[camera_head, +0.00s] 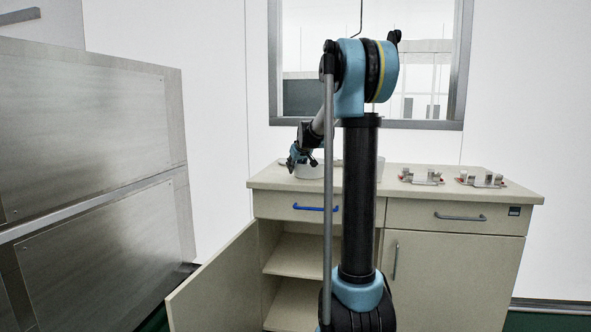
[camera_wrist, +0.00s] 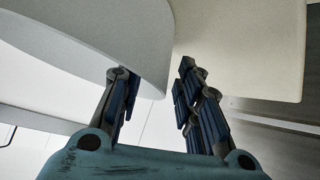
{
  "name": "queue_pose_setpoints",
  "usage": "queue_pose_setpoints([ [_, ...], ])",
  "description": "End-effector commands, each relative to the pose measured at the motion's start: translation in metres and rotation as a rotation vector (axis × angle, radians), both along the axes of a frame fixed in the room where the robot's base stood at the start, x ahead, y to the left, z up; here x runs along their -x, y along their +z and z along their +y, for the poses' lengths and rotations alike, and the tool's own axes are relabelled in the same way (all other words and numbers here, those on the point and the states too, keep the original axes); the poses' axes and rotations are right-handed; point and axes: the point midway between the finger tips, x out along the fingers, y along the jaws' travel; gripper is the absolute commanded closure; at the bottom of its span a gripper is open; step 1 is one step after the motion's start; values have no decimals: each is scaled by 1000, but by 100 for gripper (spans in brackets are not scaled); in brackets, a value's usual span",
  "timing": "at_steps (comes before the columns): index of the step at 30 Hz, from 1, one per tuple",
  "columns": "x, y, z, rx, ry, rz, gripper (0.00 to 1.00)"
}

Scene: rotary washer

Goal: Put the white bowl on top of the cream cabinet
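The white bowl (camera_head: 313,171) shows at the left back of the cream cabinet top (camera_head: 420,198), partly hidden by my arm and gripper. I cannot tell whether it rests fully on the top. My gripper (camera_head: 297,164) is at the bowl's left side, tilted downward. In the wrist view the bowl (camera_wrist: 110,35) fills the upper left, close to the fingers. My gripper (camera_wrist: 153,72) has its two fingers apart there. The left finger overlaps the bowl's edge, and a narrow gap shows between the bowl and the right finger. Any contact is unclear.
Two small metal fixtures (camera_head: 421,176) (camera_head: 481,179) stand on the right of the top. The cabinet's lower left door (camera_head: 220,284) hangs open, showing shelves (camera_head: 295,261). A large steel unit (camera_head: 95,150) stands at the left. A window (camera_head: 420,80) is behind.

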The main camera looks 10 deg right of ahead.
Motion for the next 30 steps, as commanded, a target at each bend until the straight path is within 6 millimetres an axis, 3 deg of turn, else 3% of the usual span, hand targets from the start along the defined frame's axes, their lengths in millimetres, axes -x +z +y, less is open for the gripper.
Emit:
queue_pose_setpoints([
  [8,4,5,0,0,0,0,68],
  [30,79,75,-13,0,0,0,68],
])
